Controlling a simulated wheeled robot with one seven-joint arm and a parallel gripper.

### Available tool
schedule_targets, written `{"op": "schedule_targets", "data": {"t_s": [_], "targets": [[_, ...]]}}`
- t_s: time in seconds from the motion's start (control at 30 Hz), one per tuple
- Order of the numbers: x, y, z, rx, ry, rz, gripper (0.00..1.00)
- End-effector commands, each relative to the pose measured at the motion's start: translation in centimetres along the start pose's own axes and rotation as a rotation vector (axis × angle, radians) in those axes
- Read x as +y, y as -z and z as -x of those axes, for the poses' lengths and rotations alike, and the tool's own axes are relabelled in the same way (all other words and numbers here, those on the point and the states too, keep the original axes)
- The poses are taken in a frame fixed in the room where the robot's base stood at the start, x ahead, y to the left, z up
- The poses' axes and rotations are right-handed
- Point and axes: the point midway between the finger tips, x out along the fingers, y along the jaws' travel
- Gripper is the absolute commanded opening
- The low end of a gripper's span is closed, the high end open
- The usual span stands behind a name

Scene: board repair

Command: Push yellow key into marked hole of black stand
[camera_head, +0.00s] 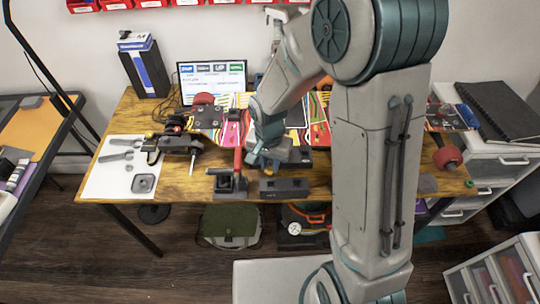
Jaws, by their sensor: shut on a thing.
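My gripper (264,163) is low over the front middle of the wooden table, pointing down. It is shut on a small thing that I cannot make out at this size. No yellow key shows clearly; it may be hidden at the fingertips. A low dark block (284,187), which may be the black stand, lies at the table's front edge, just right of and nearer than my gripper. Its marked hole is too small to tell. A dark fixture with an upright red lever (238,163) stands just left of my gripper.
A skateboard deck with colourful stripes (318,112) lies behind my gripper. A black device (180,141) and a white mat (110,183) with tools are at the left. A monitor (212,80) stands at the back. My arm hides part of the table's right side.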

Motion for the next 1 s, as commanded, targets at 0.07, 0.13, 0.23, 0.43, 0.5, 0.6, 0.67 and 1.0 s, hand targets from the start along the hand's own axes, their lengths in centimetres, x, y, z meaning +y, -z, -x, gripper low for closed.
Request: {"op": "schedule_targets", "data": {"t_s": [0.07, 0.13, 0.23, 0.43, 0.5, 0.6, 0.67, 1.0], "targets": [[0.3, 0.2, -0.7, -0.001, -0.001, -0.008, 0.00], [0.4, 0.3, -1.2, -0.001, -0.001, -0.011, 0.00], [0.4, 0.3, -2.1, -0.001, -0.001, -0.011, 0.00], [0.2, 0.3, -4.1, -0.001, 0.000, -0.007, 0.00], [0.2, 0.2, -4.6, 0.000, 0.000, -0.006, 0.00], [0.2, 0.2, -5.0, 0.000, 0.000, -0.005, 0.00], [0.2, 0.2, -5.1, 0.000, 0.000, -0.004, 0.00], [0.2, 0.2, -5.0, 0.000, 0.000, -0.005, 0.00]]}}
